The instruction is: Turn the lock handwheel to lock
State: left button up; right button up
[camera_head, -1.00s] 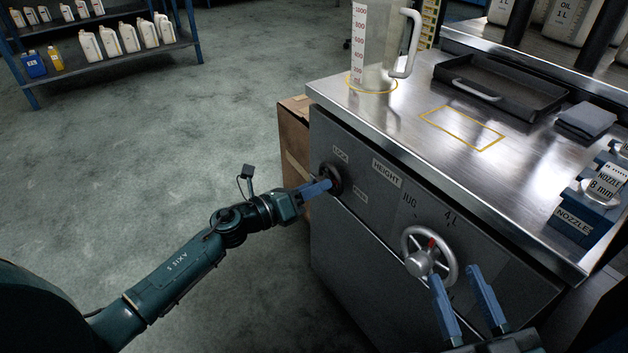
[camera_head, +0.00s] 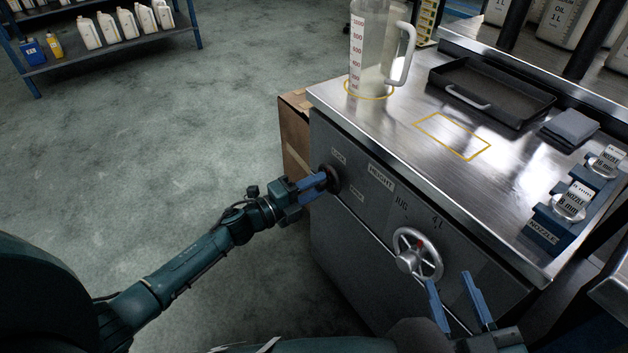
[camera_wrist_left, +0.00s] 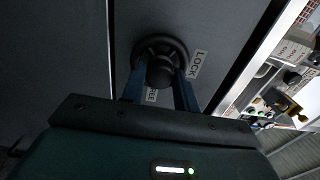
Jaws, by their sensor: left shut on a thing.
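The lock handwheel (camera_head: 332,178) is a small dark wheel on the cabinet's front, at its left end, beside a LOCK label. It also shows in the left wrist view (camera_wrist_left: 160,45), with the LOCK label (camera_wrist_left: 198,65) to its right. My left gripper (camera_head: 322,181) is shut on the wheel's hub, its two blue fingers (camera_wrist_left: 157,88) on either side. The fingertips are partly hidden against the wheel. My right gripper (camera_head: 453,292) is open and empty, just below a larger silver handwheel (camera_head: 417,254) with a red mark.
A clear measuring jug (camera_head: 374,50) stands on the steel worktop (camera_head: 400,105). A black tray (camera_head: 492,88), a grey cloth (camera_head: 570,126) and nozzle holders (camera_head: 560,220) are also there. A cardboard box (camera_head: 295,140) stands left of the cabinet.

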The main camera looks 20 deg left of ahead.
pick_arm(q)
jog(key=shift+n+p, duration=0.5)
jog(key=shift+n, duration=0.5)
pick_arm(e)
jog(key=shift+w+d+r+m+g+h, duration=0.1)
jog(key=shift+d+m+g+h, duration=0.2)
jog(key=shift+g, duration=0.1)
pick_arm(q)
jog(key=o, duration=1)
jog(key=shift+c, duration=0.2)
jog(key=shift+s+a, duration=0.3)
jog(key=shift+s, duration=0.15)
jog(key=p+v, duration=0.2)
jog(key=v, duration=1)
pick_arm(e)
jog(key=shift+d+m+g+h, duration=0.3)
jog(key=shift+m+g+h, duration=0.2)
jog(key=shift+g+h, duration=0.15)
